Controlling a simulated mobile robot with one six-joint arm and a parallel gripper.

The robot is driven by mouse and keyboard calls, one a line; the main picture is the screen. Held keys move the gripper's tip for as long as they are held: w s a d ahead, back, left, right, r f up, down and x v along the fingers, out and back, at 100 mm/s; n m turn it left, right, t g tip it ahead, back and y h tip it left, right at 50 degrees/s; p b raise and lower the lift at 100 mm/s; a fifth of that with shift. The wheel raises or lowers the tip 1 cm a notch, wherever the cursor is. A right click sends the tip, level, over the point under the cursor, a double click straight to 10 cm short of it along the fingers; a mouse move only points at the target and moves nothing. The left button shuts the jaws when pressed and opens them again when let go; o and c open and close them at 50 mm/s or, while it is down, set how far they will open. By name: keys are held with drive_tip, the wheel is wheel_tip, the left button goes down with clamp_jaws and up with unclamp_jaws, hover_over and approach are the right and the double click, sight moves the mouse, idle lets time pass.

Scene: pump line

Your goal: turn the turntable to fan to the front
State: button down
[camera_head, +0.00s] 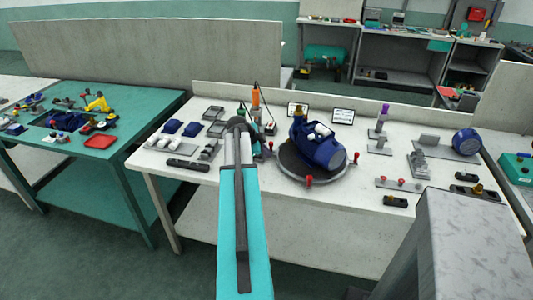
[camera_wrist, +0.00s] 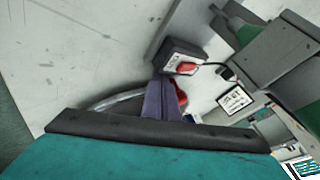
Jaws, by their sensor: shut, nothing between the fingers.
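The turntable (camera_head: 290,170) is a dark round disc with a pale rim on the white bench. Red knobs stand at its edge, one at the front (camera_head: 309,181) and one at the right (camera_head: 356,158). A blue pump motor (camera_head: 318,150) lies on it, its broad round end facing front right. My gripper (camera_head: 261,153) is shut and empty at the turntable's left edge, partly hidden by my arm. In the wrist view its fingers (camera_wrist: 162,92) are close beside a red knob (camera_wrist: 181,94) and the grey rim (camera_wrist: 115,98); contact cannot be told.
A black box with a red switch (camera_wrist: 184,58) is near the fingers. An orange-handled screwdriver (camera_head: 255,97) and two small display cards (camera_head: 343,116) stand behind. Trays and parts lie left; a blue motor on a plate (camera_head: 465,142) and fixtures stand right.

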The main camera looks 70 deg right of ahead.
drive_tip(key=shift+a, duration=0.2)
drive_tip(key=shift+s+a+b, duration=0.15)
drive_tip(key=shift+a+b, duration=0.25)
drive_tip(key=shift+a, duration=0.6)
drive_tip(key=shift+s+a+b, duration=0.15)
drive_tip(key=shift+a+b, duration=0.25)
drive_tip(key=shift+a, duration=0.6)
drive_tip(key=w+b+v, duration=0.1)
drive_tip(key=v, duration=0.8)
drive_tip(key=shift+d+r+b, duration=0.15)
drive_tip(key=shift+r+b, duration=0.15)
drive_tip(key=shift+r, duration=0.1)
